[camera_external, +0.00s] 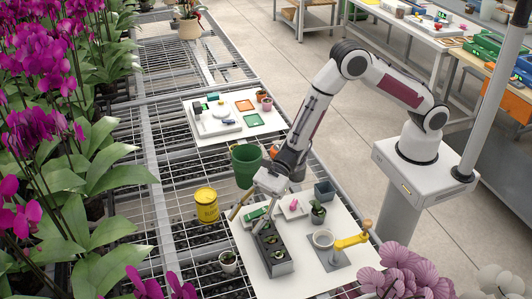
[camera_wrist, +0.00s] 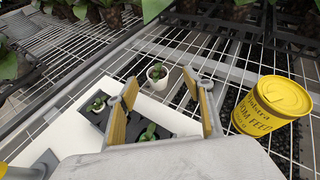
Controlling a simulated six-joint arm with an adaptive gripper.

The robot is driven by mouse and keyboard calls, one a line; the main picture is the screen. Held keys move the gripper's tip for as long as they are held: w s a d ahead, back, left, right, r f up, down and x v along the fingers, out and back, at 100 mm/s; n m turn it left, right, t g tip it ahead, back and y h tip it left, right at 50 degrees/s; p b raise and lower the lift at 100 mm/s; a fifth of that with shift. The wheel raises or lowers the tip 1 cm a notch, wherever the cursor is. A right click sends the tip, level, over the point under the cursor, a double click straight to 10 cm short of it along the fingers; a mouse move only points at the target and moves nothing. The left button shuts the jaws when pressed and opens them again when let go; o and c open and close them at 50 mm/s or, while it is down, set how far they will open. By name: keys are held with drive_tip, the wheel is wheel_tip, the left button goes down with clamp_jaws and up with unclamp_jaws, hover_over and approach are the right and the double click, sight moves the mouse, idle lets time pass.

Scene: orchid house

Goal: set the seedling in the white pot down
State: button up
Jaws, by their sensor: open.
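The small white pot (camera_external: 229,266) with a green seedling stands upright on the wire mesh bench, just left of the white board. It also shows in the wrist view (camera_wrist: 157,80), beyond and between my fingertips. My gripper (camera_external: 249,214) is open and empty, apart from the pot. Its two yellow-padded fingers show in the wrist view (camera_wrist: 168,97). A dark grey tray (camera_external: 281,268) with several seedlings lies on the board, and it shows below the fingers in the wrist view (camera_wrist: 97,118), partly hidden by one finger.
A yellow tin (camera_external: 206,207) and a green bucket (camera_external: 245,166) stand left of and behind my gripper. The white board (camera_external: 318,278) also bears a yellow-handled device (camera_external: 350,241), a dark potted plant (camera_external: 317,214) and a grey square pot (camera_external: 324,190). Bare mesh (camera_external: 185,235) lies left of the board.

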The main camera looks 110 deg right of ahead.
drive_tip(key=s+a+r+n+g+y, duration=0.1)
drive_tip(key=s+a+r+n+g, duration=0.25)
drive_tip(key=s+r+n, duration=0.5)
drive_tip(key=s+a+r+n+g+y, duration=0.1)
drive_tip(key=s+a+r+n+g, duration=0.35)
drive_tip(key=s+r, duration=0.75)
drive_tip(key=s+d+r+n+t+h, duration=0.1)
drive_tip(key=s+d+n+h, duration=0.3)
drive_tip(key=s, duration=0.9)
drive_tip(key=s+d+r+n+t+h, duration=0.1)
drive_tip(key=s+d+n+h, duration=0.4)
drive_tip(key=s+d+n, duration=0.5)
drive_tip(key=shift+s+d+r+n+h, duration=0.35)
drive_tip(key=shift+s+d+r, duration=0.45)
drive_tip(key=shift+s+d, duration=0.5)
drive_tip(key=shift+o, duration=0.5)
drive_tip(key=shift+s+a, duration=0.1)
